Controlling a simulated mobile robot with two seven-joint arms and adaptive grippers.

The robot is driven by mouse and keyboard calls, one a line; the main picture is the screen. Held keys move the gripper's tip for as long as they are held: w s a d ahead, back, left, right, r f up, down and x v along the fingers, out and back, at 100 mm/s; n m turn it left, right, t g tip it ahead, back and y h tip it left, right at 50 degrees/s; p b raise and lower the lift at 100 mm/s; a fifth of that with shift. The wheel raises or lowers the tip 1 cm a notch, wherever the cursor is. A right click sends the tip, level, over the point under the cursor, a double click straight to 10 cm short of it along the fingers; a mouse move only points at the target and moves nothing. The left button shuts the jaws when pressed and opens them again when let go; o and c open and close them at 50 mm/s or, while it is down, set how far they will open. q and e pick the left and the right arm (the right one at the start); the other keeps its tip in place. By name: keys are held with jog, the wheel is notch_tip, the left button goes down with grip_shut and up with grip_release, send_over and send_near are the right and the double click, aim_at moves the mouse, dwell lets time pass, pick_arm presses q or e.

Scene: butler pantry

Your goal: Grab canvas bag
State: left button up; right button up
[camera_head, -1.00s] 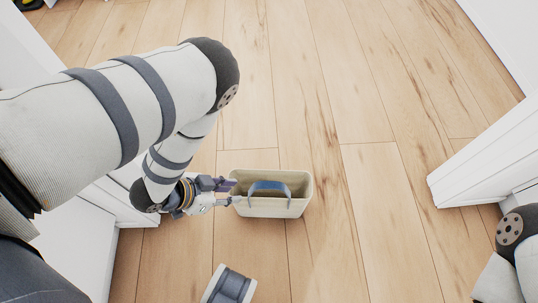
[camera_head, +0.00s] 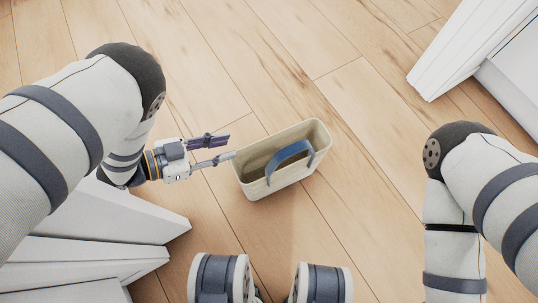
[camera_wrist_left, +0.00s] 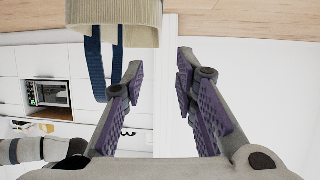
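The canvas bag (camera_head: 258,190) is a beige, open-topped rectangular bag with a blue strap handle (camera_head: 290,151) arching over its opening. It appears to stand upright on the wooden floor in the head view. My left gripper (camera_head: 225,149) is at the bag's left end, with its fingers apart and nothing between them. One fingertip is close to the bag's left rim; I cannot tell if it touches. In the left wrist view the bag (camera_wrist_left: 115,36) and its handle (camera_wrist_left: 95,68) are at the top left, outside the open fingers (camera_wrist_left: 160,75). My right gripper is out of view.
White cabinetry (camera_head: 110,235) is at the lower left, close to my left arm. Another white panelled piece (camera_head: 450,50) is at the upper right. The wooden floor (camera_head: 220,60) beyond the bag is clear. The left wrist view shows white cabinets with a dark recessed opening (camera_wrist_left: 48,93).

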aim_at(266, 138)
pick_arm(q)
jog(key=b+x, duration=0.4)
jog(key=x, duration=0.8)
jog(key=shift+s+f, duration=0.1)
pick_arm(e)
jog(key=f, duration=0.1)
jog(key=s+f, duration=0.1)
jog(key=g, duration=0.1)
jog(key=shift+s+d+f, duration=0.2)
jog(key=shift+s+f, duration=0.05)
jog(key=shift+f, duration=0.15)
pick_arm(q)
grip_shut()
